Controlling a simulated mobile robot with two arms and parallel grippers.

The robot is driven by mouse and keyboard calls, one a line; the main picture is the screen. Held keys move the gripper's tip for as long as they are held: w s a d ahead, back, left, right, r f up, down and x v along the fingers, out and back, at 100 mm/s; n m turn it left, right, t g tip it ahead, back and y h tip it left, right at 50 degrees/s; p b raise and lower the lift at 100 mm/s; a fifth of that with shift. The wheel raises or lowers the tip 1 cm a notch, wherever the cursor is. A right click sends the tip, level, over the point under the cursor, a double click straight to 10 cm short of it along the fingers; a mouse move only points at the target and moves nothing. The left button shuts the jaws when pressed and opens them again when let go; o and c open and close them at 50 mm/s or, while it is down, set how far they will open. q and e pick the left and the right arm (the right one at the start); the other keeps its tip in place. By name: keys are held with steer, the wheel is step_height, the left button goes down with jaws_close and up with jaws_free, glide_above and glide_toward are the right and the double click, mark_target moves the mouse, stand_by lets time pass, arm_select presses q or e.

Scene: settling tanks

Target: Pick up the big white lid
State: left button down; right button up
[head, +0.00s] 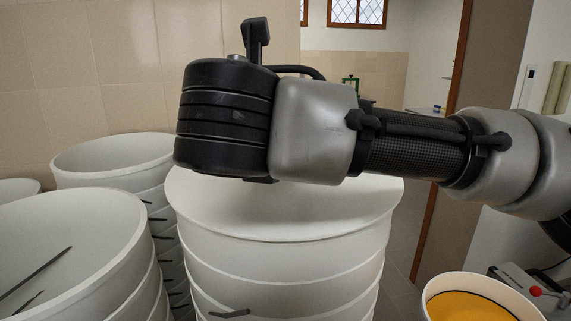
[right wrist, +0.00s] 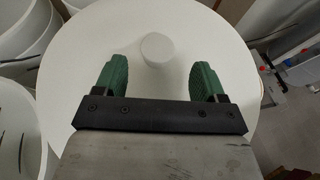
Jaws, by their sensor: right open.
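The big white lid (head: 300,212) is a wide round disc on top of a tall stack of white tubs in the middle of the head view. In the right wrist view the lid (right wrist: 90,50) fills most of the picture, with a round white knob (right wrist: 155,47) near its middle. My right gripper (right wrist: 156,75) is open above the lid. Its two green fingers are spread to either side, and the knob shows beyond them, between their lines. In the head view my right arm crosses over the lid and hides its back part and the knob. My left gripper is in neither view.
Several stacked white tubs (head: 70,240) stand close on the left, with dark handles. A white bucket with yellow contents (head: 470,305) is at the lower right, near a grey device with a red knob (head: 536,291). A tiled wall is behind. Some floor is free to the right.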

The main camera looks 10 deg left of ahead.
steer(key=p+x, duration=0.2)
steer(key=x, duration=0.3)
steer(key=shift+w+a+p, duration=0.15)
steer(key=shift+w+p, duration=0.05)
steer(key=shift+p, duration=0.1)
steer(key=shift+s, duration=0.1)
steer(key=shift+c, duration=0.9)
steer(key=c, duration=0.7)
steer(key=shift+c, duration=1.1)
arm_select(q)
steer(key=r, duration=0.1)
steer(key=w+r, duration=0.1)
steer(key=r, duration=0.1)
